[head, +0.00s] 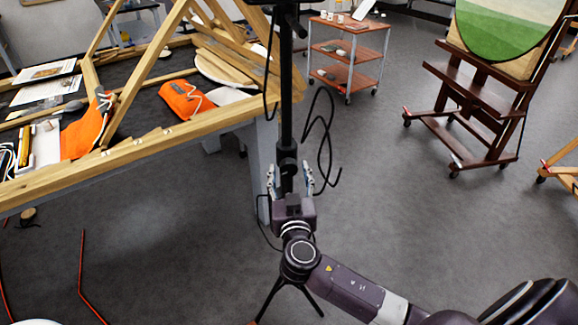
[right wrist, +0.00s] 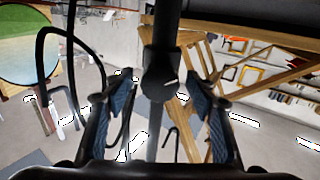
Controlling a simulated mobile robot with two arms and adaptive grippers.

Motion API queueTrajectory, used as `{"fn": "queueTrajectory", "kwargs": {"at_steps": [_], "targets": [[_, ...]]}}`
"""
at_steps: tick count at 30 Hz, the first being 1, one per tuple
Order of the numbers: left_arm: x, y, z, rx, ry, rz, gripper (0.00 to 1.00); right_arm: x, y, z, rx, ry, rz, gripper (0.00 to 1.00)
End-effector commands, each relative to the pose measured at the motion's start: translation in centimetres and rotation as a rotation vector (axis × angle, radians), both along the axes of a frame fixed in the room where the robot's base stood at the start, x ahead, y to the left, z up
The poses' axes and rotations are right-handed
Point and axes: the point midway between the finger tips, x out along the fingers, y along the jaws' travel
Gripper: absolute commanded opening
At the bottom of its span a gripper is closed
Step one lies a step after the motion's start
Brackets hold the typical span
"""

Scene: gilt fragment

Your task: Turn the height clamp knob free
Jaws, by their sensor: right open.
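A black upright stand (head: 287,90) rises in front of me, with a thicker clamp collar (head: 287,158) partway up. In the right wrist view the dark round height clamp knob (right wrist: 160,86), with a small white mark, sits on the post between my fingers. My right gripper (head: 290,178) is open, with one finger on each side of the post just below the collar. In the right wrist view my right gripper (right wrist: 160,98) shows a gap between each blue-padded finger and the knob. My left gripper is not in view.
Loose black cables (head: 322,140) hang right of the post. A wooden-edged table (head: 150,153) with orange cloths and wooden frame parts stands at left. A red-shelved trolley (head: 345,52) and a dark easel (head: 470,100) stand farther back.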

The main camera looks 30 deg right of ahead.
Motion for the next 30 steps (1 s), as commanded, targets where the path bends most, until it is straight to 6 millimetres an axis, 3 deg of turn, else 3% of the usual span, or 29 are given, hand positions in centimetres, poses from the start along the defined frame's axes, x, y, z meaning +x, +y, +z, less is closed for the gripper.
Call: {"fn": "queueTrajectory", "kwargs": {"at_steps": [4, 12, 24, 30], "targets": [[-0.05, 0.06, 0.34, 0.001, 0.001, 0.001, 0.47, 1.0, -0.41, 0.05, 0.0, 0.001, 0.001, 0.52], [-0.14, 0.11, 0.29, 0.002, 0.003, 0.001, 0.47, 1.15, -0.49, -0.08, 0.001, 0.002, 0.001, 0.52], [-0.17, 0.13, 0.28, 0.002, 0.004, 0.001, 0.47, 1.12, -0.5, -0.07, 0.001, 0.002, 0.0, 0.09], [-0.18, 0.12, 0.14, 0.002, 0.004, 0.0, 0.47, 1.12, -0.5, -0.13, -0.012, 0.006, 0.0, 0.09]]}}
